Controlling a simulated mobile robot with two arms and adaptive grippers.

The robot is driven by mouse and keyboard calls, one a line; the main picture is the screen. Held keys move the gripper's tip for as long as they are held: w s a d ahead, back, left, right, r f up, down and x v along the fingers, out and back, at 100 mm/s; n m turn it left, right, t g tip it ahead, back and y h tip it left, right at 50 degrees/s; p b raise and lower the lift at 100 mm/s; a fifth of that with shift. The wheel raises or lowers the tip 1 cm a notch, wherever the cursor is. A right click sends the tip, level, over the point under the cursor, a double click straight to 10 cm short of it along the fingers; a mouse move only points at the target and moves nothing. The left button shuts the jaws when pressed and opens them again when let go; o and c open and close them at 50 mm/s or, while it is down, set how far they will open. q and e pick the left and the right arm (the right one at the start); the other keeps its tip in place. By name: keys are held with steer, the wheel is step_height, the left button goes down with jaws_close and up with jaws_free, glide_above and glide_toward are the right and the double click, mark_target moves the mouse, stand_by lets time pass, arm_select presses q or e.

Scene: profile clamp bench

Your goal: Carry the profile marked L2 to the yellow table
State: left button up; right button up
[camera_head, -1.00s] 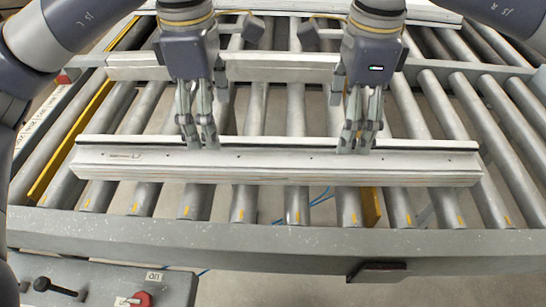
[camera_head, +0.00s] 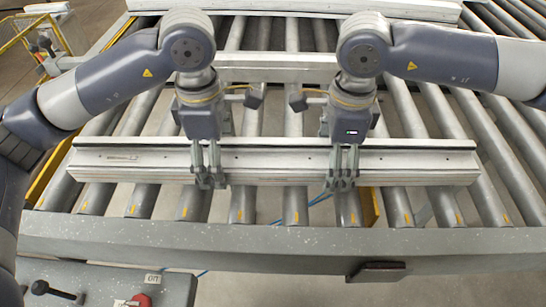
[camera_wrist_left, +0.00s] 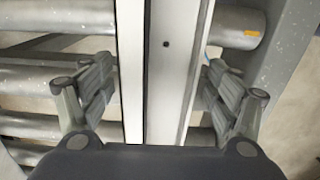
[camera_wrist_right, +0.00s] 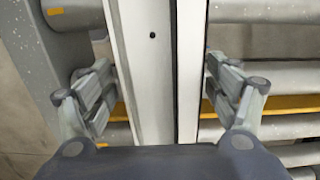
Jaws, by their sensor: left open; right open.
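A long pale grey profile (camera_head: 275,163) lies across the rollers near the front of the conveyor; I cannot read a mark on it. My left gripper (camera_head: 209,178) is over its left half, open, with its fingers astride the profile. The left wrist view shows the profile (camera_wrist_left: 165,75) between the two open fingers (camera_wrist_left: 160,95), with gaps on both sides. My right gripper (camera_head: 343,180) is open and astride the profile right of its middle. The right wrist view shows the profile (camera_wrist_right: 152,80) between its open fingers (camera_wrist_right: 160,95). No yellow table shows.
Another profile (camera_head: 275,68) lies behind, partly hidden by my arms, and a further one (camera_head: 300,8) is at the far edge. The conveyor's front rail (camera_head: 270,234) and a control box with a red knob (camera_head: 140,300) are in front.

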arm_select(q)
steer(key=shift+c, duration=0.3)
arm_select(e)
steer(key=shift+c, duration=0.3)
arm_select(q)
jaws_close()
arm_select(e)
jaws_close()
arm_select(q)
steer(key=shift+r, duration=0.2)
arm_select(e)
steer(key=shift+w+r, duration=0.1)
steer(key=shift+r, duration=0.05)
